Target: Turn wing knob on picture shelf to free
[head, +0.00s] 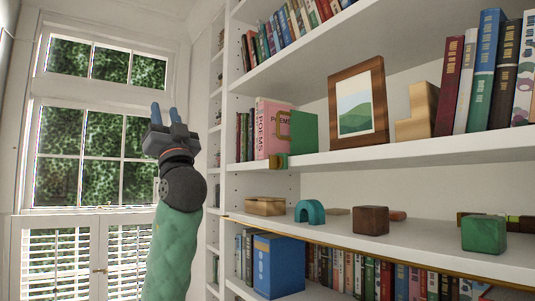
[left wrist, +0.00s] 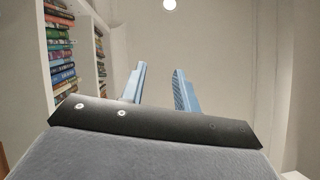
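The picture shelf (head: 350,157) is the white board that carries a brown framed picture (head: 358,101). My right gripper is not in view.
Pink and green books (head: 272,128) stand by the panel. The shelf below holds a wooden box (head: 265,206), a teal arch (head: 310,212), a brown block (head: 371,220) and a green block (head: 484,234). Free space lies between my left gripper and the shelf fronts.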

